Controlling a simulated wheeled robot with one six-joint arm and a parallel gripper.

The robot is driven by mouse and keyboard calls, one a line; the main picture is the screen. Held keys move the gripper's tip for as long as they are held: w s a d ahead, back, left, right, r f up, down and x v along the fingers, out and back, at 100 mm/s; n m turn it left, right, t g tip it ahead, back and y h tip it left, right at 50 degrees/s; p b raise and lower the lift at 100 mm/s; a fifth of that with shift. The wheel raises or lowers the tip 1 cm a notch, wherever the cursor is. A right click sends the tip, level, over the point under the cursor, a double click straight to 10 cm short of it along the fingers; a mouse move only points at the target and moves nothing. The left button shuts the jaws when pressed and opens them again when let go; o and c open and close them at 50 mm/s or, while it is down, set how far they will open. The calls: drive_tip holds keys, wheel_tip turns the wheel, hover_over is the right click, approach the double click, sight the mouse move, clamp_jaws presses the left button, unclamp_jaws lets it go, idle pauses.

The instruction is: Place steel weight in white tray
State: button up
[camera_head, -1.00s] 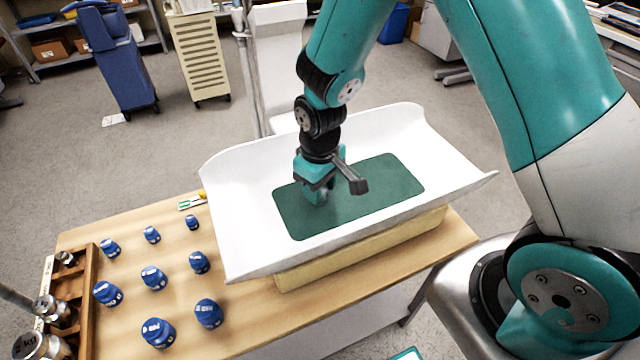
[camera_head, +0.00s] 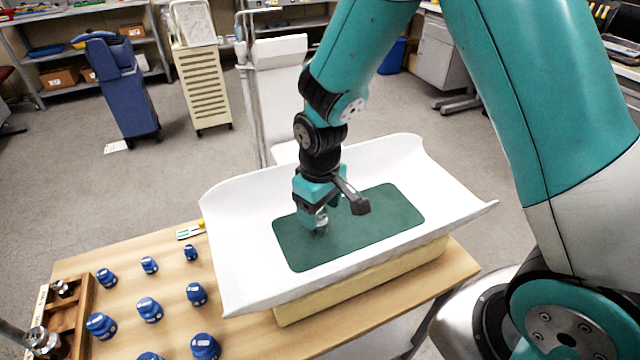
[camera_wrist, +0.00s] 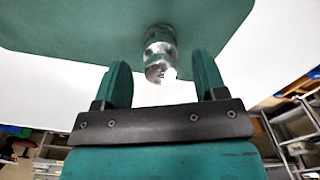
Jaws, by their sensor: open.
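The steel weight (camera_wrist: 160,52) is a small shiny cylinder with a knob. It stands on the green mat (camera_head: 375,222) in the white tray (camera_head: 240,245). In the head view the weight (camera_head: 321,222) shows just under my gripper (camera_head: 320,208). In the wrist view my gripper (camera_wrist: 163,80) is open. Its two green fingers stand to either side of the weight's knob, with a visible gap on both sides.
Several blue weights (camera_head: 149,309) stand on the wooden table (camera_head: 235,335) left of the tray. A wooden rack (camera_head: 85,300) with steel weights is at the far left. The tray rests on a yellow block (camera_head: 375,285). Its side walls curve up around my gripper.

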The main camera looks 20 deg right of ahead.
sight(320, 215)
wheel_tip(320, 215, up, 10)
drive_tip(key=s+a+r+y, duration=0.1)
drive_tip(key=s+r, duration=0.2)
drive_tip(key=s, duration=0.3)
drive_tip(key=s+a+r+n+y, duration=0.1)
drive_tip(key=s+a+r, duration=0.1)
drive_tip(key=s, duration=0.4)
drive_tip(key=s+a+r+y, duration=0.1)
drive_tip(key=s+r+y, duration=0.1)
drive_tip(key=s+r, duration=0.2)
drive_tip(key=s, duration=0.2)
drive_tip(key=shift+s+a+r+n, duration=0.35)
drive_tip(key=shift+r+n, duration=0.05)
